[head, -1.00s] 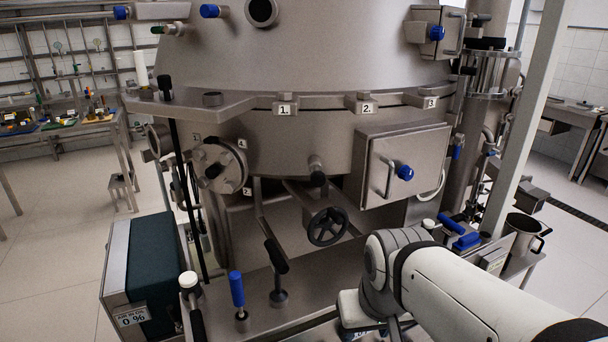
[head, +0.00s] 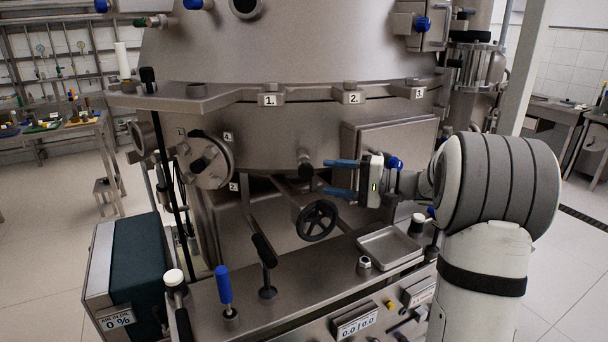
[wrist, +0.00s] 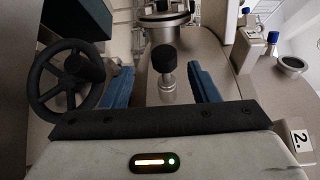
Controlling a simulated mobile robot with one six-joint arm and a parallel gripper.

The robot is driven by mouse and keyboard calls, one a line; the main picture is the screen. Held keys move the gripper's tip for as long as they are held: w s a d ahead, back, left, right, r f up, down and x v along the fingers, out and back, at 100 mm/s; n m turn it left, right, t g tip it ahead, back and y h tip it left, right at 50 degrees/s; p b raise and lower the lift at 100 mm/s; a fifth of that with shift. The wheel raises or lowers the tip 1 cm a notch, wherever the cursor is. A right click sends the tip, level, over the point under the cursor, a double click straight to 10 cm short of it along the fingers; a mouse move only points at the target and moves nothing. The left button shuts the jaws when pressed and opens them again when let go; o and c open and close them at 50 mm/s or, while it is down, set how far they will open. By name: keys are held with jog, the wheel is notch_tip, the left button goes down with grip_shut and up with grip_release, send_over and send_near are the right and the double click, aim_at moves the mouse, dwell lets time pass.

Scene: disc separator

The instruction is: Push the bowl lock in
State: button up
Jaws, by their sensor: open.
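A black-knobbed metal pin (head: 305,160), which looks like the bowl lock, sticks out from the lower front of the steel separator body (head: 270,140). My gripper (head: 327,177) is open, with its two blue fingers pointing left toward the pin in the head view. In the wrist view the black knob and metal stem of the pin (wrist: 169,72) stand between the open fingers of my gripper (wrist: 160,80), with space on both sides. Nothing is held. The fingers do not visibly touch the pin.
A black handwheel (head: 316,220) is just below the gripper and also shows at left in the wrist view (wrist: 66,80). A steel box (head: 390,137) is behind the gripper. A tray (head: 390,249) and upright levers (head: 264,262) stand on the ledge below. A round flange (head: 206,160) is at left.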

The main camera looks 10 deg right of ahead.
aim_at(306, 178)
jog(key=x, duration=0.2)
jog(key=p+x, duration=0.1)
jog(key=x, duration=0.4)
jog(key=shift+w+r+p, duration=0.25)
jog(key=shift+w+p, duration=0.05)
jog(key=shift+w, duration=0.2)
jog(key=shift+c, duration=0.3)
grip_shut()
